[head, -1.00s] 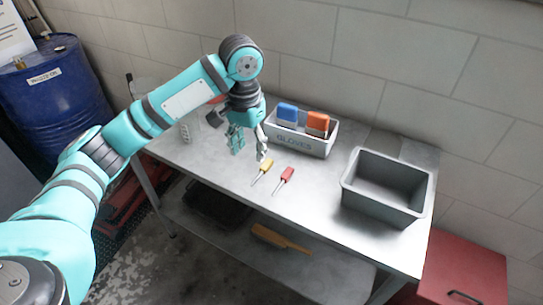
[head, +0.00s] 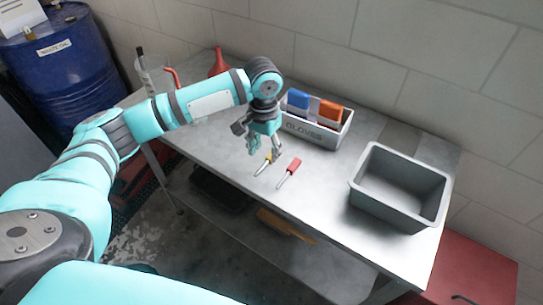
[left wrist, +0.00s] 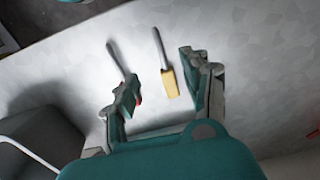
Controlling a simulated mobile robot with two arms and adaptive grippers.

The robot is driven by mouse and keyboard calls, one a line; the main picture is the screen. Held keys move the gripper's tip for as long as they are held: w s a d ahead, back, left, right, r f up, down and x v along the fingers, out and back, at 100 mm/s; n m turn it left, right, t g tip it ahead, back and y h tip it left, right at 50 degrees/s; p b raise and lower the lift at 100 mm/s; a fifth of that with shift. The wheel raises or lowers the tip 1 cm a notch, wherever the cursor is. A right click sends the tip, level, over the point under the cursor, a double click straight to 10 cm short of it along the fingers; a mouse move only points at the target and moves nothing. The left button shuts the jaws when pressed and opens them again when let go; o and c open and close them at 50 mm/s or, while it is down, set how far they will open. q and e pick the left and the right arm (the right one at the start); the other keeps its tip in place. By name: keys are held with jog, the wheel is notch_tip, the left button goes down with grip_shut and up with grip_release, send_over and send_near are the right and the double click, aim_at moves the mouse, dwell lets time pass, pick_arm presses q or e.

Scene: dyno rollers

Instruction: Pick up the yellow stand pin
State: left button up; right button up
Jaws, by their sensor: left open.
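The yellow stand pin (head: 267,158), with a yellow handle and a thin metal shaft, lies on the metal table. It also shows in the left wrist view (left wrist: 170,82), its handle between my open fingers and its shaft pointing away. My left gripper (head: 264,148) is over the handle end and partly hides it in the head view. In the left wrist view my left gripper (left wrist: 164,82) is open and empty, fingers on either side of the handle. I cannot tell its exact height above the table. My right gripper is out of view.
A red-handled pin (head: 290,171) lies just right of the yellow one; a finger covers most of its handle in the wrist view. Behind stands a GLOVES box (head: 312,134) with blue and orange items. A grey bin (head: 418,214) stands at right. The front table is clear.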

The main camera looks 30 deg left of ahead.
aim_at(264, 164)
pick_arm(q)
jog(key=shift+f, duration=0.5)
jog(key=f, duration=0.4)
jog(key=shift+w+a+f+p, duration=0.1)
jog(key=shift+a+f+p, duration=0.15)
jog(key=shift+p, duration=0.05)
jog(key=shift+f, duration=0.15)
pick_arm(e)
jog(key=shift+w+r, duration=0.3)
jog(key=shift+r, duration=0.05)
pick_arm(q)
grip_shut()
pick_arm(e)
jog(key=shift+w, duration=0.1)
